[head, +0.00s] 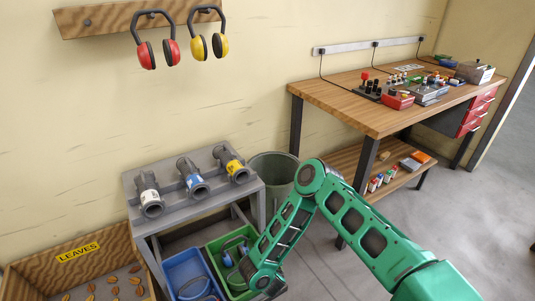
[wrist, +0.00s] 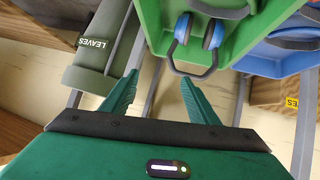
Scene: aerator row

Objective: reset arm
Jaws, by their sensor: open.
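My green arm reaches down from the lower right of the head view, and its end (head: 265,280) is low over the right side of the green bin. In the wrist view my gripper (wrist: 159,77) is open, its two green fingers apart with nothing between them. Blue earmuffs (head: 228,260) lie in the green bin (head: 213,258); they also show in the wrist view (wrist: 195,42), just beyond the fingertips. The head view does not show my fingers clearly.
A blue bin (head: 172,276) sits left of the green one, under a grey stand (head: 135,182) holding several tools. A grey waste bin (head: 262,166) stands behind my arm. A wooden LEAVES box (head: 35,264) is at left; a workbench (head: 350,105) is at right.

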